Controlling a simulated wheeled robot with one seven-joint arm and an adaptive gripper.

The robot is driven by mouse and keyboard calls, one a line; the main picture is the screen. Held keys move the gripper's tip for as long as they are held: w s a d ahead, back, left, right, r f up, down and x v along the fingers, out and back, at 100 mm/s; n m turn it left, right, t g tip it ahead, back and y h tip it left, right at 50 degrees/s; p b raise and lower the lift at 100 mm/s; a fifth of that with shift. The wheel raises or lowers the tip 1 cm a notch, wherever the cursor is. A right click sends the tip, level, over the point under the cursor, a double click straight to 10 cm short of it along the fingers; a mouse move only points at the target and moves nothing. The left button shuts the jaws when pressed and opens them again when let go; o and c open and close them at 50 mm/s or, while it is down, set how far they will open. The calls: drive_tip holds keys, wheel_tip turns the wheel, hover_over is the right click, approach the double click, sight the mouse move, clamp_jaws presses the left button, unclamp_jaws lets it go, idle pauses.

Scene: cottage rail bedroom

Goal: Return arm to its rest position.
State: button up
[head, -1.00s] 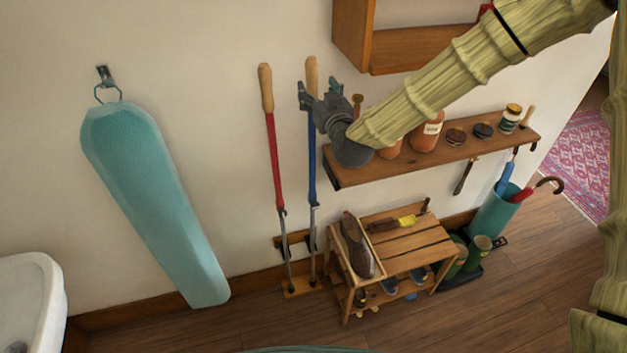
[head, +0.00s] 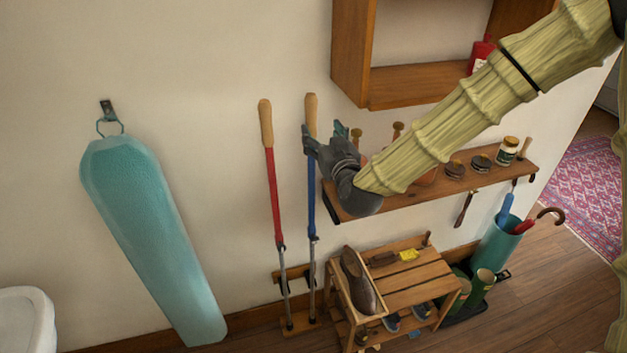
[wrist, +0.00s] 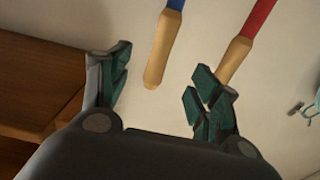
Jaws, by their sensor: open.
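My gripper (head: 322,138) is in the middle of the head view, in front of the wall beside the upper end of the blue-shafted tool (head: 312,190). In the wrist view its two dark green fingers (wrist: 160,88) are spread apart with nothing between their pads. The wooden handle end of the blue tool (wrist: 164,48) shows beyond the gap, and the red-shafted tool (wrist: 240,52) shows behind the right finger. The blue tool stands upright in its rack, apparently not held. My arm reaches in from the upper right and hides part of the shelf.
A wall shelf (head: 400,202) with jars and tins lies behind my arm, with an open wooden cabinet (head: 400,88) above. A teal ironing board (head: 155,235) hangs at left.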

drive_tip(key=s+d+f+g+h+b, duration=0.1)
drive_tip(key=s+d+f+g, duration=0.15)
drive_tip(key=s+f, duration=0.65)
drive_tip(key=s+d+f+m+g+b, duration=0.1)
drive_tip(key=s+d+f+g, duration=0.15)
drive_tip(key=f, duration=1.25)
drive_tip(key=s+d+f+g+h+b, duration=0.15)
drive_tip(key=s+f+g, duration=0.35)
drive_tip(key=f, duration=0.6)
drive_tip(key=s+d+f+m+g+h+b, duration=0.1)
drive_tip(key=s+d+f, duration=0.4)
drive_tip(key=s, duration=0.5)
drive_tip(key=s+d+f+m+g+h, duration=0.1)
drive_tip(key=s+d+f+g, duration=0.2)
drive_tip(key=s+f, duration=0.4)
drive_tip(key=s+d+f+m+g+h+b, duration=0.1)
drive_tip(key=s+d+f+g, duration=0.2)
drive_tip(key=s, duration=1)
drive_tip(key=d+f, duration=0.3)
drive_tip(key=shift+s+d+b, duration=0.2)
drive_tip(key=shift+d+b, duration=0.1)
drive_tip(key=shift+b, duration=0.05)
drive_tip(key=shift+c, duration=0.3)
